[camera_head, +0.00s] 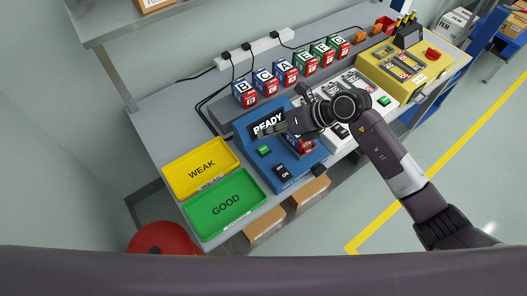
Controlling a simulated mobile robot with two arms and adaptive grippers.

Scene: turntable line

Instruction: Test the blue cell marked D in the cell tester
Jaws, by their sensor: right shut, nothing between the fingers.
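The blue cell tester (286,173) stands mid-table, and its screen (267,122) reads READY. My right gripper (264,131) reaches over the tester from the right, shut and empty, its tips near the screen. Below it, a red-sided block (304,146) shows at the tester's bay, partly hidden by my gripper; its letter cannot be read. Three blue-topped cells stand upright in the back row. The leftmost (242,91) has a letter that may be B or D; the others look like C (265,80) and A (285,73). My left gripper is out of view.
Green-topped cells (306,64) continue the row. A yellow WEAK tray (176,186) and a green GOOD tray (207,226) lie left of the tester. A white device (385,99) and a yellow machine (383,57) stand to the right. A power strip (254,50) with cables runs behind.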

